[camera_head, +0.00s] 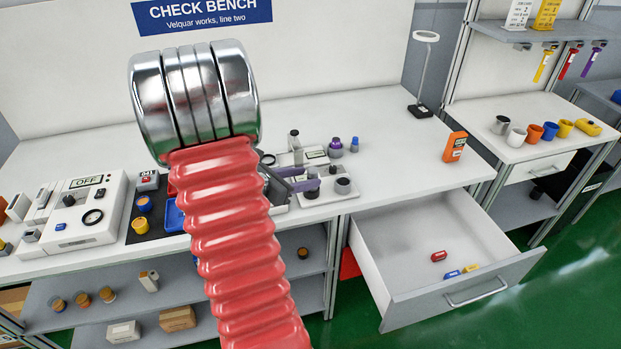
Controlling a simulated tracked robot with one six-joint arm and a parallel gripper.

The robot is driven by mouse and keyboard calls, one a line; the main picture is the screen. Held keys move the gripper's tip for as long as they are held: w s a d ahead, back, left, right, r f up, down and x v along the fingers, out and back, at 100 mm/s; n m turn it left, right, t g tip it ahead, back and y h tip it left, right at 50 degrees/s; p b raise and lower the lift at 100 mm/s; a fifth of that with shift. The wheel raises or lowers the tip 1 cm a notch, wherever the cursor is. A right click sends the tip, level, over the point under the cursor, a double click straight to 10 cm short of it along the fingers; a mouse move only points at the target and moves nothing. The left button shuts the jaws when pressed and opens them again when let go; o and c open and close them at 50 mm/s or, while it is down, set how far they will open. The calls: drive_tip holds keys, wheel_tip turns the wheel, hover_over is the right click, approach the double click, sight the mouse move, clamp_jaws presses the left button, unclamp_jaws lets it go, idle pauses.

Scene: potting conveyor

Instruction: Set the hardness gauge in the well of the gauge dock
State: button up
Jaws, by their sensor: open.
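My gripper (311,178) reaches over the middle of the bench with its two purple fingers apart. A small dark cylinder with a pale base (312,190) stands at or just under the fingertips. I cannot tell whether they touch it. It may be the hardness gauge, but the view is too small to be sure. A light block with a dark round piece (343,186) is just right of it and may be part of the gauge dock. The well cannot be made out clearly. My red ribbed arm hides part of the bench to the left.
An open drawer (400,268) with small coloured pieces juts out below the bench. A white device reading OFF (75,212) is at left. An orange instrument (455,146) stands at the right edge, and a lamp (422,75) behind it. The bench top between is mostly clear.

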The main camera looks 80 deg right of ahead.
drive_tip(key=v, duration=0.8)
drive_tip(key=shift+a, duration=0.2)
drive_tip(key=shift+w+r, duration=0.15)
idle(0.4)
drive_tip(key=w+a+r+m+t+y, duration=0.3)
drive_tip(key=a+t, duration=0.1)
drive_tip(key=a, duration=1.1)
drive_tip(key=w+a+r+m+t+y, duration=0.4)
drive_tip(key=a, duration=1.1)
drive_tip(key=w+a+r+m+t+y, duration=0.3)
drive_tip(key=w+a+m+t+y, duration=0.1)
drive_tip(key=a, duration=1.2)
drive_tip(key=shift+w+r+t, duration=0.2)
drive_tip(key=shift+w+t, duration=0.05)
drive_tip(key=shift+t, duration=0.35)
drive_tip(key=shift+c, duration=0.5)
